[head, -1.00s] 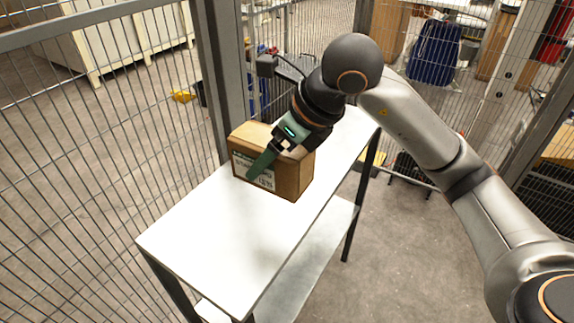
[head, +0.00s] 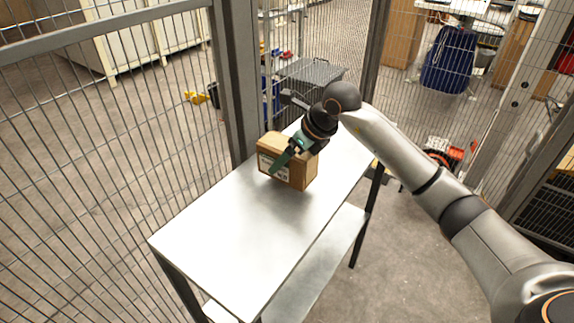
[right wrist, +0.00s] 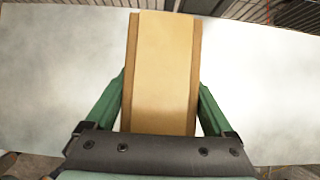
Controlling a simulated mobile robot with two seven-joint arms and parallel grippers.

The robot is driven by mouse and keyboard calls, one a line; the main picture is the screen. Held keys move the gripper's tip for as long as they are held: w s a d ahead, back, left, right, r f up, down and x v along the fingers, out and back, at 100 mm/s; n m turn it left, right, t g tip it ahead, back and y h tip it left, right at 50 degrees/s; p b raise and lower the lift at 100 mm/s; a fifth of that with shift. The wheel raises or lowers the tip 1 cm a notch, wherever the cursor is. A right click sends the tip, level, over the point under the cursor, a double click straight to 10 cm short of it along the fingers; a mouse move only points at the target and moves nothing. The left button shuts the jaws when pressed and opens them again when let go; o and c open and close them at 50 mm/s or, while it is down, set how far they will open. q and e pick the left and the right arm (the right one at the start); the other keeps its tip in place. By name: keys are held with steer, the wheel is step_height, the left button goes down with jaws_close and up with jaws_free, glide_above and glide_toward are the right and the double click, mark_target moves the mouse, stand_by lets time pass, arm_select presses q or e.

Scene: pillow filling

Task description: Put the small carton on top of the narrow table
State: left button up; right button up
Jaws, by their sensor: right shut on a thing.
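The small carton (head: 297,172) is a brown cardboard box with a white printed label on its front side. It is upright at or just above the white top of the narrow table (head: 222,240), towards its far half; I cannot tell whether it touches. My right gripper (head: 286,157) is shut on the carton from above, one green finger against the labelled side. In the right wrist view the carton (right wrist: 163,75) sits between both green fingers (right wrist: 161,105), with the pale table top (right wrist: 60,80) on either side. My left gripper is not in view.
A wire mesh fence (head: 110,150) with a grey post (head: 236,80) runs close along the table's left and far sides. The near part of the table top is bare. The table has a lower shelf (head: 318,265). A blue bag (head: 449,60) stands beyond the fence.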

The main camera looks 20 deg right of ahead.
mark_target(312, 159)
step_height(312, 159, down, 3)
steer(key=shift+r, duration=0.2)
steer(key=o, duration=1.3)
steer(key=shift+f, duration=0.1)
steer(key=shift+c, duration=0.2)
steer(key=v, duration=1.2)
